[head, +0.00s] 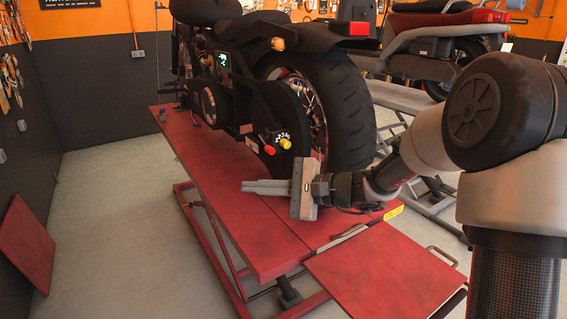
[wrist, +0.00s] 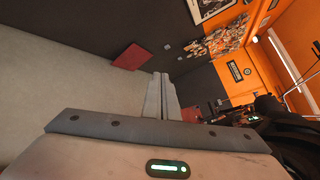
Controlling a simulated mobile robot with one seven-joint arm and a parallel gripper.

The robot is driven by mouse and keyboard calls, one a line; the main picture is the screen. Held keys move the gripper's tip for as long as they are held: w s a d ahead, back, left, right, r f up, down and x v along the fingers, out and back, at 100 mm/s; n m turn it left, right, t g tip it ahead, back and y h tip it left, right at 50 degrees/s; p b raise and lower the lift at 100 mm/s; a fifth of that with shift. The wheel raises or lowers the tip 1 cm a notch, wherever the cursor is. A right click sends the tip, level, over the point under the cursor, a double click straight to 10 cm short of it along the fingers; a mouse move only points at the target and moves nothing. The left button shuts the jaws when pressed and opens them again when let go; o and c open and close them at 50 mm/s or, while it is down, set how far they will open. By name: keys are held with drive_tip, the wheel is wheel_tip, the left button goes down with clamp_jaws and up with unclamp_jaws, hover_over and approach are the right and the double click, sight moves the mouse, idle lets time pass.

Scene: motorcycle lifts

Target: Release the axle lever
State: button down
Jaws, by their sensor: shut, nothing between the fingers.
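A black motorcycle stands on a red lift, its rear wheel (head: 345,115) towards me. Low on its side, near the rear axle, a red-ended part (head: 269,150) and a yellow knob (head: 285,143) sit close together beside small white markings. I cannot tell for sure which of them is the axle lever. My gripper (head: 246,187) is shut and empty, its fingers pointing left, below these knobs in the picture and apart from them. The shut fingers also show in the wrist view (wrist: 160,78), with part of the motorcycle (wrist: 275,120) at the right edge. No knob shows clearly there.
The lift's red deck (head: 270,235) lies below my gripper, with a red ramp plate (head: 385,270) at its near end. A second motorcycle (head: 445,40) stands behind on the right. A red panel (head: 27,243) leans at the left wall. Floor left of the lift is clear.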

drive_tip(key=w+d+f+m+t+h+b, duration=0.1)
drive_tip(key=w+d+f+m+t, duration=0.4)
drive_tip(key=w, duration=0.3)
drive_tip(key=w+d+f+m+t+h+b, duration=0.1)
drive_tip(key=w+d+f+m+t+b, duration=0.1)
drive_tip(key=w+d+f+m+t, duration=0.3)
drive_tip(key=w+f+m+t, duration=0.1)
drive_tip(key=w+m, duration=0.2)
drive_tip(key=shift+w+d+t+h, duration=0.3)
drive_tip(key=shift+w+t, duration=0.1)
drive_tip(key=w+a+r, duration=0.6)
drive_tip(key=a, duration=0.1)
drive_tip(key=shift+w, duration=0.4)
drive_tip(key=shift+r, duration=0.1)
